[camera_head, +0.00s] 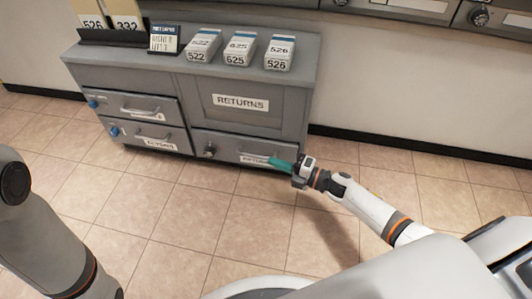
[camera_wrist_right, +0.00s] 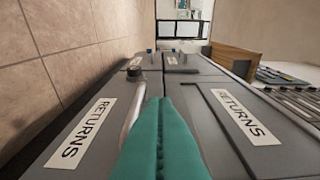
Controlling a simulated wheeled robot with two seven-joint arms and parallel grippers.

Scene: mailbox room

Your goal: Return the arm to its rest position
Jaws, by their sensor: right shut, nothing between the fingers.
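My right arm (camera_head: 365,205) reaches in from the right toward the front of the grey cabinet (camera_head: 190,85). Its gripper (camera_head: 276,162) has teal fingers and is shut and empty, in front of the lower right drawer (camera_head: 225,146). In the right wrist view the teal fingers (camera_wrist_right: 160,104) lie together beside the drawer's metal handle (camera_wrist_right: 133,112). I cannot tell whether they touch the handle. My left arm (camera_head: 45,235) shows at the left edge; its gripper is out of view.
The cabinet also has a RETURNS panel (camera_head: 241,103) and two left drawers. On its top stand boxes labelled 522 (camera_head: 202,46), 625 (camera_head: 239,49) and 526 (camera_head: 279,52), and a small sign (camera_head: 164,39). The tiled floor (camera_head: 190,225) before it is clear.

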